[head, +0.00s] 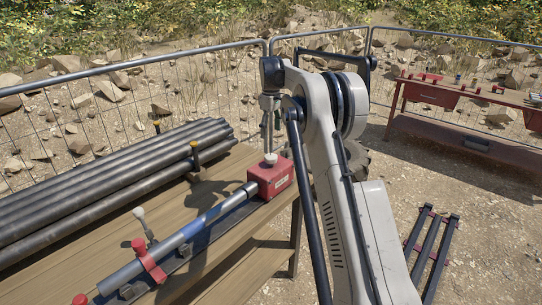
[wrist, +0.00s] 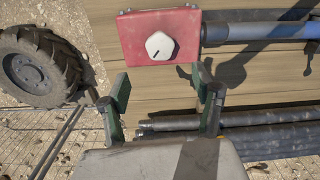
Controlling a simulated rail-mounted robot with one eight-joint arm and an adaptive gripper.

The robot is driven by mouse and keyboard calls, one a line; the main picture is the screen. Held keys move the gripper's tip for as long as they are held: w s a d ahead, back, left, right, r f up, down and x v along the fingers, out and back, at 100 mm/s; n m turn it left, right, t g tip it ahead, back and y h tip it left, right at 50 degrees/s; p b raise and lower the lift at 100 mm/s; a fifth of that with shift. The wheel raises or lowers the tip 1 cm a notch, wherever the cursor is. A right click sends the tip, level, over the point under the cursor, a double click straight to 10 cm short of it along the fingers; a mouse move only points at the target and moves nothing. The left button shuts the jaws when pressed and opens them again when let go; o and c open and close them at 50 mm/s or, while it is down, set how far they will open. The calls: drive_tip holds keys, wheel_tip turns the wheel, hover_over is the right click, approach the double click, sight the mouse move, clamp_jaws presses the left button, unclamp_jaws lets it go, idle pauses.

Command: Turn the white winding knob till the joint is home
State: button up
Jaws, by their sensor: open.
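The white winding knob (wrist: 160,46) is many-sided, with a short dark mark pointing toward its lower left. It sits on top of a red box (wrist: 129,27); in the head view the knob (head: 270,159) is on the red box (head: 280,182) at the bench's far end. A grey pipe (head: 178,240) with a blue section (wrist: 228,31) runs from the box's side; I cannot tell how far the joint is closed. My gripper (wrist: 162,83) is open and empty, its fingers apart below the knob in the wrist view. In the head view my gripper (head: 269,141) hangs just above the knob.
Several dark pipes (head: 100,175) lie along the back of the wooden bench (head: 225,235). A red clamp (head: 149,261) and a white-topped lever (head: 144,226) stand by the grey pipe. A tyre (wrist: 38,66) is beside the bench. Mesh fencing (head: 120,105) stands behind.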

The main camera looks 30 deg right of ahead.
sight(271, 156)
wheel_tip(271, 156, down, 12)
drive_tip(key=shift+r+p, duration=0.1)
drive_tip(key=shift+p, duration=0.3)
drive_tip(key=c, duration=1.2)
drive_tip(key=shift+o, duration=0.2)
